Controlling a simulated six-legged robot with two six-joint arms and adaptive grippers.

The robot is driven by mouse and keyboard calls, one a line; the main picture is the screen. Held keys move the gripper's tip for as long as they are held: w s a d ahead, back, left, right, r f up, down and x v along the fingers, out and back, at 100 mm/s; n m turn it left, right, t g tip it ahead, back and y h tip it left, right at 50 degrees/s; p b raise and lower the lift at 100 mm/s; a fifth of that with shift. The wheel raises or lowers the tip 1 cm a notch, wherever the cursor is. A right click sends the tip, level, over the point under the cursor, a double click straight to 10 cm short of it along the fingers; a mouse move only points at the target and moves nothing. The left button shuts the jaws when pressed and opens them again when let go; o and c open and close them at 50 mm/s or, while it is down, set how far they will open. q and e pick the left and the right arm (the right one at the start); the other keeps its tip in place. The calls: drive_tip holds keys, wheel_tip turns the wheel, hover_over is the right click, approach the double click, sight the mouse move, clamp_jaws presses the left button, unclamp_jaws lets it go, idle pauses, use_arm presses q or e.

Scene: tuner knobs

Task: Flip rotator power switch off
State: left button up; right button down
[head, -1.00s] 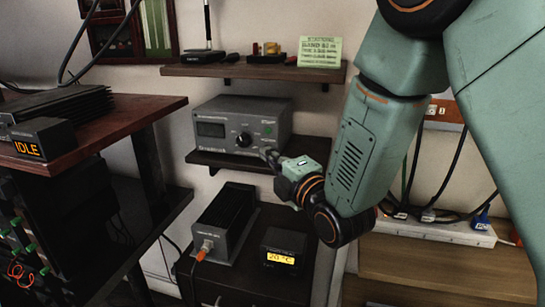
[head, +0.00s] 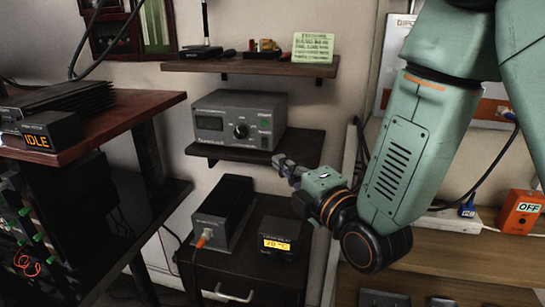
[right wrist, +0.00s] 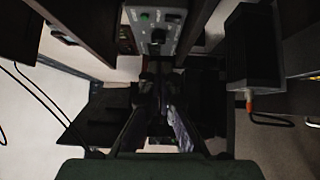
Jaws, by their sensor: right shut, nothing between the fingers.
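A grey control box (head: 238,120) with a small display, a round knob (head: 241,131) and a green mark at its upper right stands on the middle wall shelf. I cannot make out a switch labelled for the rotator. My right gripper (head: 281,163) is shut and empty, just right of and below the box's front, apart from the knob. In the right wrist view the shut fingers (right wrist: 157,92) point toward the box's front panel (right wrist: 165,25), which shows at the top with its knob and a green light. My left gripper is not in view.
The upper shelf (head: 250,67) holds small items and a green note. Below stand a black box (head: 222,212) with an orange plug and a small lit display (head: 279,245). A desk with an IDLE display (head: 40,137) is at left. An orange OFF box (head: 520,212) sits at far right.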

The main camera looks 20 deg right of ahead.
drive_tip(key=shift+s+d+r, duration=0.1)
drive_tip(key=shift+s+d, duration=0.1)
drive_tip(key=shift+s, duration=0.75)
drive_tip(key=shift+s, duration=0.1)
drive_tip(key=s+d+f+m+g+h, duration=0.1)
drive_tip(key=s+f+m+g, duration=0.35)
drive_tip(key=f+m, duration=0.5)
drive_tip(key=s+d+f+m+g+h, duration=0.1)
drive_tip(key=s+f+m+g, duration=0.35)
drive_tip(key=f, duration=0.75)
drive_tip(key=s+f+m+g, duration=0.3)
drive_tip(key=s+f, duration=0.5)
drive_tip(key=s, duration=0.3)
drive_tip(key=s+f+m+g+h, duration=0.1)
drive_tip(key=s+f+m+g, duration=0.3)
drive_tip(key=s+f, duration=0.4)
drive_tip(key=s+d+g, duration=0.1)
drive_tip(key=s, duration=0.2)
drive_tip(key=shift+s+f+g, duration=0.15)
drive_tip(key=shift+f+g, duration=0.2)
drive_tip(key=shift+g, duration=0.05)
